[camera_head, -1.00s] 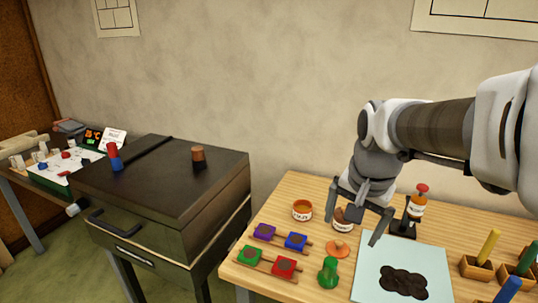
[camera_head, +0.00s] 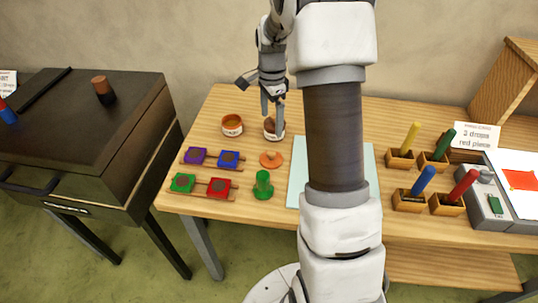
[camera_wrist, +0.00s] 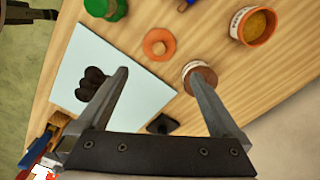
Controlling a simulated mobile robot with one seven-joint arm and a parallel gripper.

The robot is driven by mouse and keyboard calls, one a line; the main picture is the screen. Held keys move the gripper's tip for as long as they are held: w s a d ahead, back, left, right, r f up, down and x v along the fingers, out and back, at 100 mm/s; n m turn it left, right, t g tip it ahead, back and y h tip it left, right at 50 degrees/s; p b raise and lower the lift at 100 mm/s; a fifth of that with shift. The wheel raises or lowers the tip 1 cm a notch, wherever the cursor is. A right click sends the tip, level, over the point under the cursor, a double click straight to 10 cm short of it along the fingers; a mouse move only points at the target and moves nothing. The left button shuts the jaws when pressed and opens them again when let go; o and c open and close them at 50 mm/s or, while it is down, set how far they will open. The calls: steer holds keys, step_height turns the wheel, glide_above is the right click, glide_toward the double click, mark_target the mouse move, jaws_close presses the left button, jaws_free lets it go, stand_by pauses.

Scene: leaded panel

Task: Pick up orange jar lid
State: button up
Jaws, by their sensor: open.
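The orange jar lid (camera_head: 271,160) is a flat round disc with a small raised knob. It lies on the wooden table (camera_head: 215,215) in front of a jar with brown contents (camera_head: 274,133). In the wrist view the lid (camera_wrist: 158,50) is beyond the fingertips, roughly centred between them. My gripper (camera_head: 273,103) is open and empty, fingers pointing down, in front of or above the brown jar in the head view. The gripper (camera_wrist: 158,76) is apart from the lid; its exact height is hard to tell.
An orange-filled jar (camera_head: 232,125) stands left of the brown one. Coloured square blocks (camera_head: 229,159) and a green knobbed piece (camera_head: 263,187) are close to the lid. A pale blue sheet (camera_head: 298,185) lies to the right, partly hidden by my arm. Coloured sticks (camera_head: 423,180) stand in holders.

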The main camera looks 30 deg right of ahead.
mark_target(271, 152)
step_height(271, 152, down, 14)
steer(key=shift+s+a+f+p, duration=0.1)
steer(key=shift+f+p, duration=0.15)
steer(key=shift+p, duration=0.05)
stand_by(0.3)
steer(key=c, duration=1)
steer(key=shift+r, duration=0.15)
